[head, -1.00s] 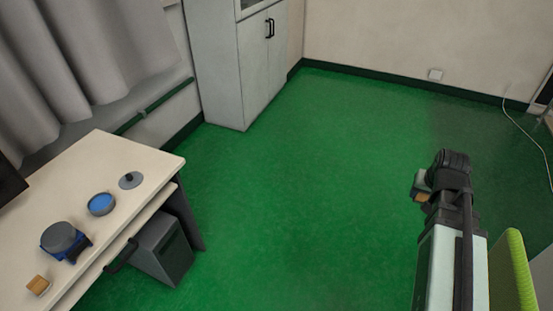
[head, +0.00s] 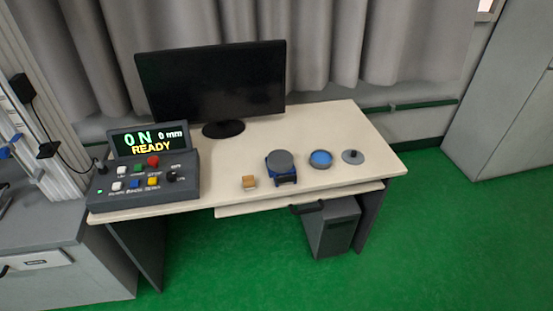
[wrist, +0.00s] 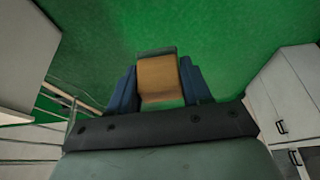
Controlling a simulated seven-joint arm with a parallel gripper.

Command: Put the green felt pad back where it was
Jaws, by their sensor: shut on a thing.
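In the wrist view my gripper (wrist: 158,66) is shut, its two blue fingers on either side of a tan, block-like piece (wrist: 158,84). Green shows along the piece's near edge and a grey-green strip along its far edge; it looks like the green felt pad, mostly showing a tan face. It is held in the air with green floor behind it. My gripper is outside the head view. On the desk (head: 330,118) in the head view, a small tan block (head: 249,182) lies left of a blue-and-grey device (head: 281,165).
A blue-topped round dish (head: 321,159) and a grey disc with a knob (head: 352,157) lie farther right. A control box (head: 145,180) reads 0 N, 0 mm, READY. A monitor (head: 210,85) stands behind. A grey cabinet (head: 60,260) is at left; green floor (head: 430,240) is clear at right.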

